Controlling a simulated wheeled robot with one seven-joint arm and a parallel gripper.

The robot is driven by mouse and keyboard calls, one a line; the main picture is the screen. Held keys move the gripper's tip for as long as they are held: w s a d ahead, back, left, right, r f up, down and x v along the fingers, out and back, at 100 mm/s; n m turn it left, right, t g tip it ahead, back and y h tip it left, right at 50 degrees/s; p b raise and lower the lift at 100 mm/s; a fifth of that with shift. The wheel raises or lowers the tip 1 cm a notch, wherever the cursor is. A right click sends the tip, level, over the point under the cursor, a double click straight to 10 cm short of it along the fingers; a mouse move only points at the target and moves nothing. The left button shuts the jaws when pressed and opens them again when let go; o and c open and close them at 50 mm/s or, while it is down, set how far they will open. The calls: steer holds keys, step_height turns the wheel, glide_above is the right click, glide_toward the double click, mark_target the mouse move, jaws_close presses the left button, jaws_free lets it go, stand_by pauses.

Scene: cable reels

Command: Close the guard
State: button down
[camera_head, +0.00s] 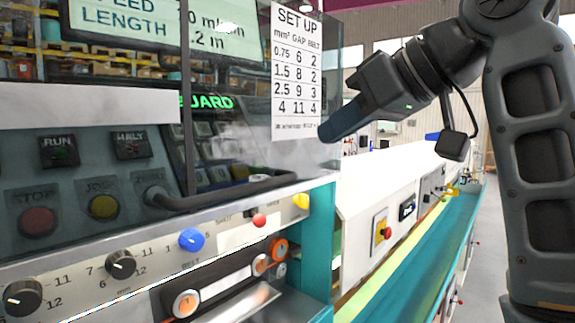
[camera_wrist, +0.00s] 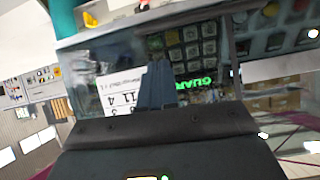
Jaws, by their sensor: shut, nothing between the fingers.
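The guard (camera_head: 240,135) is a clear, smoky pane on the machine front, with a dark bar handle (camera_head: 222,192) along its lower edge. Through it show a keypad and the lit green word GUARD (camera_head: 207,102). I cannot tell how far open the guard stands. My gripper (camera_head: 328,130) is shut and empty, at the pane's right edge beside the SET UP card (camera_head: 296,75). Whether it touches the pane is unclear. In the wrist view my shut fingers (camera_wrist: 153,85) point at the pane (camera_wrist: 88,65), and the card (camera_wrist: 120,95) lies beside them, upside down.
Left of the pane is a control panel with RUN (camera_head: 60,151) and HALT (camera_head: 131,145) buttons. Below are dials and a blue knob (camera_head: 192,239). A white and teal machine line (camera_head: 385,205) runs back on the right, with open floor (camera_head: 488,250) beyond.

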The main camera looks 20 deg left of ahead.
step_height(320, 180, up, 4)
steer(key=s+n, duration=0.1)
steer(key=s, duration=0.1)
steer(key=w+a+f+p, duration=0.3)
steer(key=a+f, duration=0.5)
steer(key=f, duration=0.1)
steer(key=shift+w+f+g, duration=0.3)
steer(key=shift+f, duration=0.05)
steer(key=shift+a, duration=0.1)
step_height(320, 180, down, 38)
steer(key=b, duration=1.4)
steer(key=shift+f, duration=0.2)
